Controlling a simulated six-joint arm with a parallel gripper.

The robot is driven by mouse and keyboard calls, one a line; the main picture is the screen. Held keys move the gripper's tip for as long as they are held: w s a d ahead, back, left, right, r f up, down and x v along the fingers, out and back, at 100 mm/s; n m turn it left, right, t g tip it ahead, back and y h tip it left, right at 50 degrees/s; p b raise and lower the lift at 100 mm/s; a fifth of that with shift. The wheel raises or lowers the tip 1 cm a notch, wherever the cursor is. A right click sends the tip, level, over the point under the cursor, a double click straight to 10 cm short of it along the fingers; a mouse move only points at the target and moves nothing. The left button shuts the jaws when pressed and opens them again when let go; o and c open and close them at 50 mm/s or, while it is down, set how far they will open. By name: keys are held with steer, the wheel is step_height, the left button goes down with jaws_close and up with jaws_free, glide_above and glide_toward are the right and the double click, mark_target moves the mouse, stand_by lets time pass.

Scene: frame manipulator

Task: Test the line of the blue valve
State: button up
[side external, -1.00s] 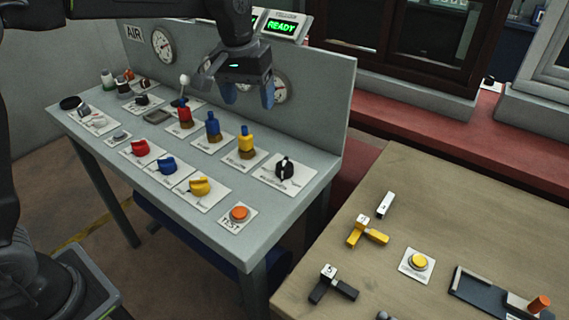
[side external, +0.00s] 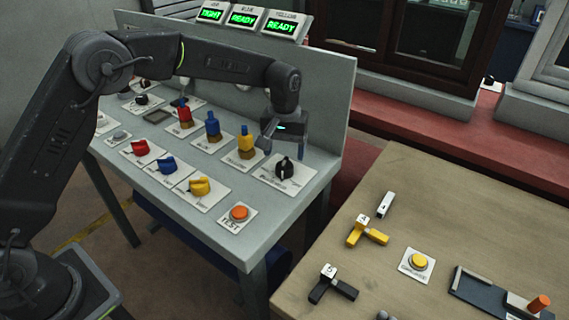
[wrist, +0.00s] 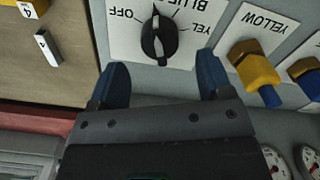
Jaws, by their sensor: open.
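My gripper (side external: 283,146) is open above the black selector knob (side external: 284,168) at the bench's right end. In the wrist view, the knob (wrist: 158,40) lies just beyond and between the two blue fingers, apart from them. Its plate carries OFF, BLUE and YEL labels; I cannot tell for sure which one it points at. The blue fitting (side external: 212,125) stands between the red and yellow ones. The blue valve handle (side external: 166,165) lies in front of it. The orange TEST button (side external: 239,213) is at the bench's front right. The status displays (side external: 243,18) read TIGHT, READY, READY.
The yellow fitting (side external: 246,141) stands close left of my gripper. Red (side external: 141,148) and yellow (side external: 200,186) handles flank the blue one. The bench's back panel (side external: 335,95) rises behind. A wooden table (side external: 450,210) holds loose parts at right.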

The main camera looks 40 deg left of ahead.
mark_target(285, 161)
step_height(285, 161, down, 5)
steer(key=shift+r, duration=0.1)
stand_by(0.3)
steer(key=c, duration=0.9)
steer(key=m, duration=0.4)
steer(key=shift+m, duration=2.4)
